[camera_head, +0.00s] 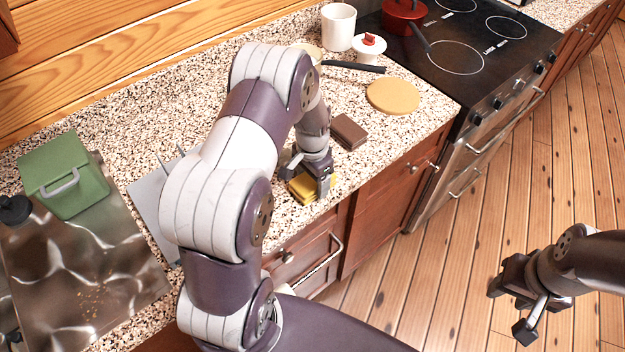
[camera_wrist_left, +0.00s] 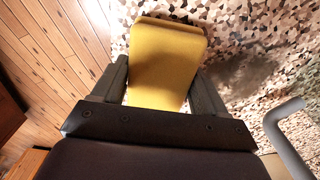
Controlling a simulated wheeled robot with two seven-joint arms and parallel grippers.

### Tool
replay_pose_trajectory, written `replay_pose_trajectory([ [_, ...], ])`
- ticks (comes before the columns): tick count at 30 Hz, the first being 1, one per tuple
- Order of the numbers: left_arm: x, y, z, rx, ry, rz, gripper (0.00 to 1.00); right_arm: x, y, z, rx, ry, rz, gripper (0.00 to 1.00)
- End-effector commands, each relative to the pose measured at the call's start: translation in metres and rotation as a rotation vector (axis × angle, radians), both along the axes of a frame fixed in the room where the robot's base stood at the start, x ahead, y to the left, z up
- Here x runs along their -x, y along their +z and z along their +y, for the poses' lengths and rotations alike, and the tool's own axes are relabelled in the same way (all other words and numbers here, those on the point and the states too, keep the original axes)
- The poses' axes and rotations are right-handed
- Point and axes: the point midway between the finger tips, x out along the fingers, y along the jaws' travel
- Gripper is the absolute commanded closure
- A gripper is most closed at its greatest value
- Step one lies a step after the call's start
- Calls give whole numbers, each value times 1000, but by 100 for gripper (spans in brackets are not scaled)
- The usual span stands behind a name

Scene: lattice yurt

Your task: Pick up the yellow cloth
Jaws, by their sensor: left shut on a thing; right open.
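The yellow cloth (camera_head: 303,187) is a folded block at the front edge of the speckled counter. It also shows in the left wrist view (camera_wrist_left: 165,65), between the two fingers. My left gripper (camera_head: 311,180) points down at the cloth and is shut on it, one finger on each side. Whether the cloth touches the counter cannot be told for sure. My right gripper (camera_head: 511,305) is open and empty, out over the wooden floor at the lower right.
A brown block (camera_head: 348,132) lies just behind the cloth. A green box (camera_head: 64,172) is at the left. The stove (camera_head: 455,50) holds a red pot (camera_head: 403,17).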

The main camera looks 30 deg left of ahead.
Motion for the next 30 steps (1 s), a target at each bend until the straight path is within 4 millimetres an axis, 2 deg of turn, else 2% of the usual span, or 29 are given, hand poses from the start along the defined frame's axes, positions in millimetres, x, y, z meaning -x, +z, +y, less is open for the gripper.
replay_pose_trajectory([
  [5,-1,13,0,-1,0,-5,57,0,-5,0,0,0,0,57],
  [9,-2,37,0,-1,0,-7,57,0,-13,0,0,0,0,57],
  [21,30,91,-84,0,-6,-4,57,0,-32,0,0,0,0,57],
  [25,37,104,-102,0,-4,-3,57,0,-34,0,0,0,0,57],
  [30,40,110,-110,0,-1,-1,57,0,-35,0,0,0,0,57],
])
